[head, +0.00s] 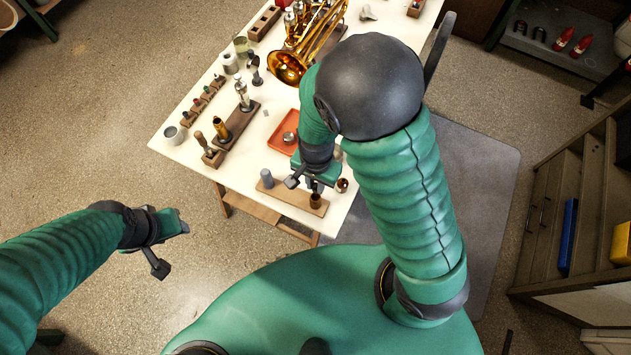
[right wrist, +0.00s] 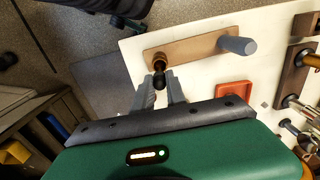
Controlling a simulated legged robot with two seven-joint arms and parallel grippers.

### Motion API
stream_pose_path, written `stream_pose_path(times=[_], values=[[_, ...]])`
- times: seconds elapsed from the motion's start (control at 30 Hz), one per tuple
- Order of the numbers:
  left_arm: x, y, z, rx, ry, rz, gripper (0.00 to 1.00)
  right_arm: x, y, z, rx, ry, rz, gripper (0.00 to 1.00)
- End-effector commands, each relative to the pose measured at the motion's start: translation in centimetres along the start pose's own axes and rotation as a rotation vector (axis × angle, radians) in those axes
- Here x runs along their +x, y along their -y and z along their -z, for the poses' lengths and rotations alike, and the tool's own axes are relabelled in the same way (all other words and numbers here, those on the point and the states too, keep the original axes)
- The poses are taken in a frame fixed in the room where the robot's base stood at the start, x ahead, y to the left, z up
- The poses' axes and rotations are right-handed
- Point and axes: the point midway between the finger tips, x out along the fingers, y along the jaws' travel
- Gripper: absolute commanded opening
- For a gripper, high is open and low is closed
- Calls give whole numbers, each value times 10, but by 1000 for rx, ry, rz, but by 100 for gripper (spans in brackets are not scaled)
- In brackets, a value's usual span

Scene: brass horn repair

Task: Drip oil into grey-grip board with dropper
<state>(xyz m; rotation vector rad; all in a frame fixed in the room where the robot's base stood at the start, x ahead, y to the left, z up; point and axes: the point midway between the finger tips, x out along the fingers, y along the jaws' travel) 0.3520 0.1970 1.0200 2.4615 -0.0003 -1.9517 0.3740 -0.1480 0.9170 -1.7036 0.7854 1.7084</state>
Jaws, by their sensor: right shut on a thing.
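The grey-grip board (head: 290,199) is a light wooden strip at the table's front edge. An upright grey grip (head: 266,178) stands at its left end and a brown cup-like piece (head: 315,201) at its right end. In the right wrist view the board (right wrist: 200,44) lies beyond the fingertips, with the grey grip (right wrist: 237,45) at its right. My right gripper (head: 313,184) is over the cup end, shut on a small dark rounded thing (right wrist: 159,72), seemingly the dropper's bulb. The dropper's tip is hidden. My left gripper (head: 172,244) is open and empty, off the table at left.
A small brown jar (head: 342,185) stands right of my right gripper. An orange tray (head: 282,132) lies behind the board. A brass horn (head: 300,55), tool blocks (head: 235,122) and a grey cup (head: 174,134) occupy the table farther back. The table's left front corner is bare.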

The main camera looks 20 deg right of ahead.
Motion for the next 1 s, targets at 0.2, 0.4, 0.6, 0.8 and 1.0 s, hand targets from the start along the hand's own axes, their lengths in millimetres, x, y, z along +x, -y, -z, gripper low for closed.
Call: stream_pose_path(times=[0.2, 0.4, 0.6, 0.8, 1.0], values=[[6, 0, -1, 0, 0, 0, 42, 8, 0, 0, 0, 0, 0, 0], [10, 0, -2, 0, 0, 0, 42, 14, 0, 0, 0, 0, 0, 0], [10, 0, -2, 0, 0, 0, 42, 15, 0, 0, 0, 0, 0, 0], [10, 0, -2, 0, 0, 0, 42, 15, 0, 0, 0, 0, 0, 0], [10, 0, -2, 0, 0, 0, 42, 15, 0, 0, 0, 0, 0, 0]])
